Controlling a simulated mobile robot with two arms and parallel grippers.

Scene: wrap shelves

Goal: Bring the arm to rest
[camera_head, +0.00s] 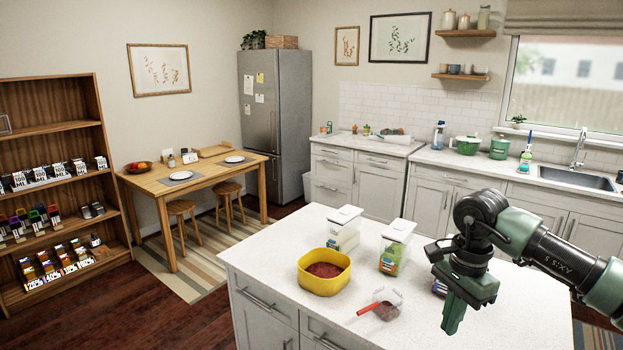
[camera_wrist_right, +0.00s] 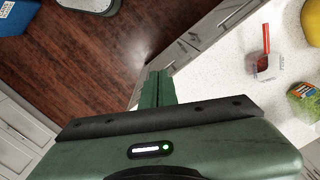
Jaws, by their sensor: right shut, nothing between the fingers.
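My right arm reaches in from the right in the head view, over the white island counter (camera_head: 525,318). My right gripper (camera_head: 450,325) points down, shut and empty, above the counter's right part. In the right wrist view the gripper's green fingers (camera_wrist_right: 157,88) are together with nothing between them. They show against the counter's edge and the dark floor. My left gripper is not in view.
On the island stand a yellow bowl (camera_head: 323,283) with dark red contents, a clear cup (camera_head: 388,303) with a red-handled scoop (camera_head: 368,309), and white-lidded containers (camera_head: 396,247) (camera_head: 344,228). The counter's front left is clear. A dining table (camera_head: 160,186) and shelves (camera_head: 60,130) stand at left.

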